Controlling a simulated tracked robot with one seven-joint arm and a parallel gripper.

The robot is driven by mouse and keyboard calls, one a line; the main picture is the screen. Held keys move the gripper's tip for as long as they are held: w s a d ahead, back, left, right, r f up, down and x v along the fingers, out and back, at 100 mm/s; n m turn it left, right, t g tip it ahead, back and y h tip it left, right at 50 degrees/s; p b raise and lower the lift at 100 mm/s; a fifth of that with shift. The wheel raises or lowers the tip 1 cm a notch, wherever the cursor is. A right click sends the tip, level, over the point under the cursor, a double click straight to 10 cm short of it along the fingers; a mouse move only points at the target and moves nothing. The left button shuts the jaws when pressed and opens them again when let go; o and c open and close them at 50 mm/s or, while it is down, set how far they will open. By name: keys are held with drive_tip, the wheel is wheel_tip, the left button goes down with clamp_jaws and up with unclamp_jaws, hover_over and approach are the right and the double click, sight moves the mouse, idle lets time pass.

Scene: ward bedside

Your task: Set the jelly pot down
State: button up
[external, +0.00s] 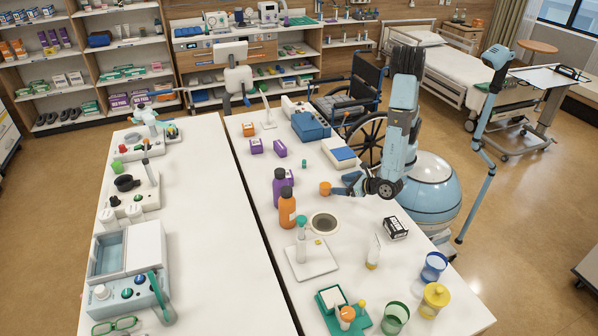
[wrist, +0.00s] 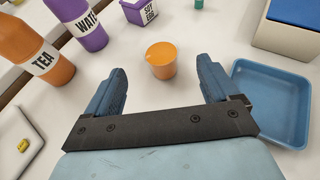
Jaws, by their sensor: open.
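The jelly pot, a small orange cup with a lighter orange lid (wrist: 162,52), stands upright on the white table. It also shows in the external view (external: 325,188), just left of my gripper. My gripper (external: 339,186) is low over the table, its jaws apart. In the wrist view the pot is centred between the two blue fingers, at and slightly beyond their tips. A gap shows on both sides, so neither finger seems to touch it.
A blue tray (wrist: 243,105) lies close to the right finger. An orange TEA bottle (external: 287,209) and a purple WATER bottle (external: 279,187) stand left of the pot. A purple box (wrist: 141,11) and a blue-lidded box (wrist: 285,30) are beyond. Bare table surrounds the pot.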

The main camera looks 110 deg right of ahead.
drive_tip(key=shift+v, duration=1.5)
drive_tip(key=s+d+r+m+g+y, duration=0.1)
drive_tip(key=s+d+r+m+g, duration=0.2)
drive_tip(key=d+r+m, duration=0.35)
drive_tip(key=s+d+r+m+g+y, duration=0.2)
drive_tip(key=s+d+r+m+g, duration=0.15)
drive_tip(key=d+r+m, duration=0.35)
drive_tip(key=s+d+r+m+t+y, duration=0.2)
drive_tip(key=s+d+r+m+y, duration=0.1)
drive_tip(key=s+r+m+y, duration=0.1)
drive_tip(key=s+d+r+m+t+y, duration=0.2)
drive_tip(key=s+d+r+m+y, duration=0.1)
drive_tip(key=s+r+m, duration=0.3)
wheel_tip(320, 180, up, 2)
drive_tip(key=shift+r+m+y, duration=0.1)
drive_tip(key=shift+m+y, duration=0.3)
drive_tip(key=shift+m, duration=0.45)
